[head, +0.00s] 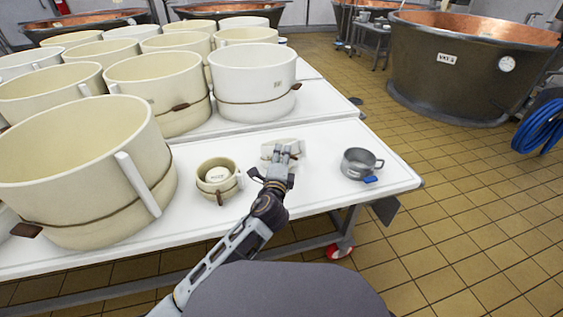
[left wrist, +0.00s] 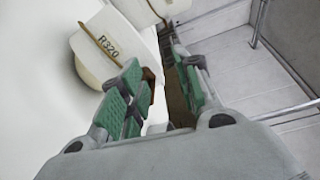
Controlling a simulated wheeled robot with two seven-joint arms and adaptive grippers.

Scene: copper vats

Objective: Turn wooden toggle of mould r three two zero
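The mould R320 (left wrist: 108,42) shows its label in the left wrist view, pale, with a brown cord around it. In the head view a small pale mould (head: 270,149), partly hidden behind my left gripper (head: 276,171), appears to be this one. In the left wrist view my left gripper (left wrist: 162,92) has green-padded fingers spread apart. A brown piece, seemingly the wooden toggle (left wrist: 150,79), shows by the left finger where the cord ends, partly hidden. I cannot tell whether a finger touches it. My right gripper is not in view.
A small cream mould (head: 217,176) stands left of the gripper and a grey metal cup (head: 358,163) right of it. Large moulds (head: 252,78) crowd the white table (head: 330,141) behind and left. Copper vats (head: 470,70) stand beyond on the tiled floor.

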